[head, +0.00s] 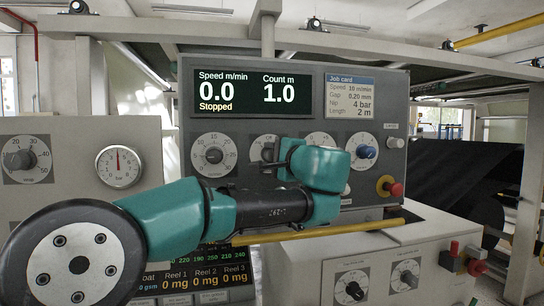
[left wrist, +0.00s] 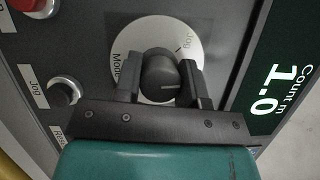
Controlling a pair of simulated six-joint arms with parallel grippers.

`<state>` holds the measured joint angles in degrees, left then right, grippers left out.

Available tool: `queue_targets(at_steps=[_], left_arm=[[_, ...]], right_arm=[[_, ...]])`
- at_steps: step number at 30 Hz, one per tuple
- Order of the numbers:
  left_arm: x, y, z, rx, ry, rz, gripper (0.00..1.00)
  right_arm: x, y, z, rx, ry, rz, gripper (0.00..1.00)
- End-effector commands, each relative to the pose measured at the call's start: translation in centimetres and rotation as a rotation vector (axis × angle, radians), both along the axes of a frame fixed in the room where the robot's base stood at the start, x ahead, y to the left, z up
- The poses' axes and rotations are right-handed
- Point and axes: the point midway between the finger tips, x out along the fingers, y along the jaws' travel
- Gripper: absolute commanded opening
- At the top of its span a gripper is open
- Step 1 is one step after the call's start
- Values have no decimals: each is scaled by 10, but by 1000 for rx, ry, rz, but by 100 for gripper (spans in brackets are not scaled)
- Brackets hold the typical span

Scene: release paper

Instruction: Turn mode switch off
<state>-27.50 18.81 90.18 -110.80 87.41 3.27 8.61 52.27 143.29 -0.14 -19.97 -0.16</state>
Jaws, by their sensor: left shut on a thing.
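The mode switch (left wrist: 157,74) is a black round knob with a pale pointer line, on a white dial (left wrist: 128,42) lettered "Mode" and "Jog". In the left wrist view my left gripper (left wrist: 161,82) has one dark finger on each side of the knob and is shut on it. The exact dial mark the pointer meets is hard to read. In the head view my left gripper (head: 285,160) is against the front of the grey control panel (head: 230,178), and the arm and gripper cover part of the dial row. My right gripper is not in view.
A display (head: 250,94) reads speed 0.0, "Stopped", and count 1.0. A blue knob (head: 366,151) and a red button (head: 392,187) are to the right of the gripper. A yellow rail (head: 330,231) runs below. Another dial (head: 214,155) is to the left.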

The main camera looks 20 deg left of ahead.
Motion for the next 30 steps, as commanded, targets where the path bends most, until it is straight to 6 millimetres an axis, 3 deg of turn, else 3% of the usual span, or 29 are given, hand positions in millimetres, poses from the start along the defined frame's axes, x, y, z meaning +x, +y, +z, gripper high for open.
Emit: queue_targets(at_steps=[19, 20, 27, 30], left_arm=[[0, 0, 0, 73, 48, -1, 14], [0, 0, 0, 73, 48, -1, 38], [0, 0, 0, 73, 47, -1, 61], [0, 0, 0, 73, 47, -1, 63]], right_arm=[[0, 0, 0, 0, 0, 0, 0], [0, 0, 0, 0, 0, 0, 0], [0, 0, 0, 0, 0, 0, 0], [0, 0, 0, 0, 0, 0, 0]])
